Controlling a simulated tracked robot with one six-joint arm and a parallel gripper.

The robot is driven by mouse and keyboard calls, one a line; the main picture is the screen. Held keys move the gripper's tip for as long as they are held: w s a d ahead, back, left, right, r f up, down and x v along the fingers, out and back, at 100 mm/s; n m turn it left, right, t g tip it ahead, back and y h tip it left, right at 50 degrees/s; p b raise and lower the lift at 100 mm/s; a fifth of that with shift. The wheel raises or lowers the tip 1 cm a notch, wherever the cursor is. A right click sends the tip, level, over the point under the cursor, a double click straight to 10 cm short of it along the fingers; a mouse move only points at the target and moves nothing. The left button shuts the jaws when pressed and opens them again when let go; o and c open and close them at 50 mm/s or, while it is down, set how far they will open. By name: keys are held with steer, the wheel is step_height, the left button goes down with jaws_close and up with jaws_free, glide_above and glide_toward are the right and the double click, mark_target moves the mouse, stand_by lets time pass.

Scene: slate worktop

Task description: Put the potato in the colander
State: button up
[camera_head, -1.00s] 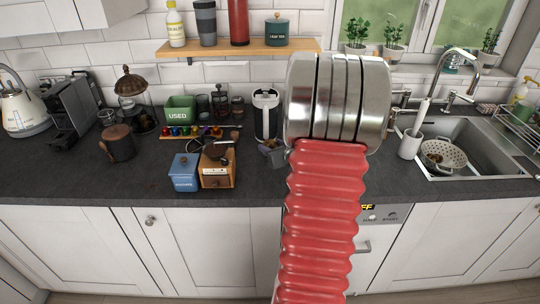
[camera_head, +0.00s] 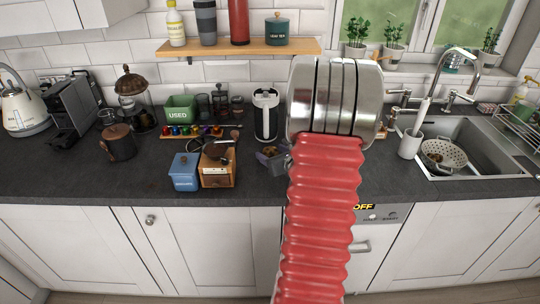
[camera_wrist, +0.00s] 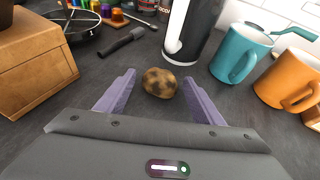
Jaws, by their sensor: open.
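The potato (camera_wrist: 160,82), brown with dark patches, lies on the dark worktop in the wrist view. My gripper (camera_wrist: 159,78) is open, its two purple fingers on either side of the potato near their tips, with gaps showing on both sides. In the head view my gripper (camera_head: 273,157) is small, low over the worktop left of my red arm, and the potato there is hard to make out. The pale perforated colander (camera_head: 454,157) sits in the sink at the right, with something brownish inside it.
A white-and-black kettle-like jug (camera_wrist: 188,30) stands just behind the potato. A teal mug (camera_wrist: 238,55) and an orange mug (camera_wrist: 288,82) are to the right. A wooden grinder (camera_wrist: 35,65) is at left, a dark-handled tool (camera_wrist: 122,40) behind. The sink (camera_head: 480,140) is far right.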

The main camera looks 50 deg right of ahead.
steer(key=shift+r, duration=0.1)
steer(key=v, duration=1.2)
stand_by(0.8)
